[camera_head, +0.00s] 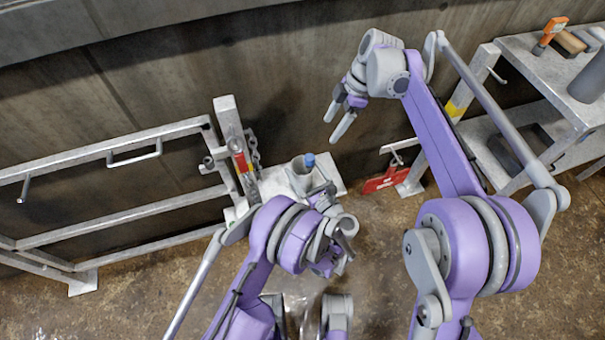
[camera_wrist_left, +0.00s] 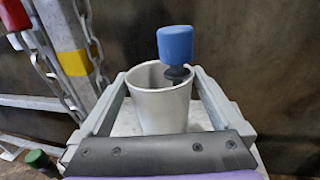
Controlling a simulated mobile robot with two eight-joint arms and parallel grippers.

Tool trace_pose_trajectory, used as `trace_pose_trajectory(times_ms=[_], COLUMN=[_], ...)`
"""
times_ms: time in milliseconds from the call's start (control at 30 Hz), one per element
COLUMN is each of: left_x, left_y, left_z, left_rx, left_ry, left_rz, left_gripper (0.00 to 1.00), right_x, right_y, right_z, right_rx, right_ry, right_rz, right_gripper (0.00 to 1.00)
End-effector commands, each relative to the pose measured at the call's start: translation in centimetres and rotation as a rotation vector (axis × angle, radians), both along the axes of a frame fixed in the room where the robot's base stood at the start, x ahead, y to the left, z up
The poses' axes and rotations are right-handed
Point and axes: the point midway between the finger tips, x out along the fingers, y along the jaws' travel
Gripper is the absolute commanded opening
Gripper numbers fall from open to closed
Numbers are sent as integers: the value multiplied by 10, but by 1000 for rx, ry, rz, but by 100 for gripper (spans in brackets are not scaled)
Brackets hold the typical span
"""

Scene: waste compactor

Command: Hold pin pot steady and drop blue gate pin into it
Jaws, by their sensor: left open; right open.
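The pin pot (camera_head: 298,178) is a light grey cup on a pale stand top. The blue gate pin (camera_head: 310,160) has a blue cylindrical head and a dark shank. In the left wrist view, the pin (camera_wrist_left: 175,45) stands nearly upright in the pot's (camera_wrist_left: 160,108) mouth, its head above the rim; its lower end is hidden. My left gripper (camera_wrist_left: 160,78) is open, with one finger on each side of the pot; I cannot tell whether they touch it. My right gripper (camera_head: 331,130) is open and empty, above and to the right of the pot, apart from the pin.
A post with a red and yellow band (camera_head: 240,158) and a chain (camera_head: 252,150) stands left of the pot. A metal railing (camera_head: 110,215) is at left. A red tag (camera_head: 385,180) hangs at right near a grey shelf bench (camera_head: 540,75). A concrete wall is behind.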

Motion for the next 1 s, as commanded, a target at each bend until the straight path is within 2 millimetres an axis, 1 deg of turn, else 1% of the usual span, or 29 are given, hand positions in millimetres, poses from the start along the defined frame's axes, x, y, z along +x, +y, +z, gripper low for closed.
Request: trace_pose_trajectory(times_ms=[167, 333, 500, 600, 733, 933, 1000], left_x=[-29, -61, -86, -94, -98, -98, -94], left_y=[-18, -35, -49, -53, -55, -55, -56], left_z=[0, 0, 0, 0, 0, 1, 6], left_rx=[-1, -1, -1, -1, -1, 1, 18], left_ry=[0, 0, 0, 0, 0, 0, 3], left_rz=[-4, -4, -3, -1, 0, -1, -16], left_gripper=[100, 100, 100, 100, 100, 100, 100], right_x=[0, 0, 0, 0, 0, 0, -4], right_y=[0, 0, 0, 0, 0, 0, 0], right_z=[0, 0, 0, 0, 0, 0, 3], right_rx=[0, 0, 0, 0, 0, 0, -2], right_ry=[0, 0, 0, 0, 0, 0, 3], right_rz=[0, 0, 0, 0, 0, -1, -9], right_gripper=[73, 73, 73, 73, 73, 73, 73])
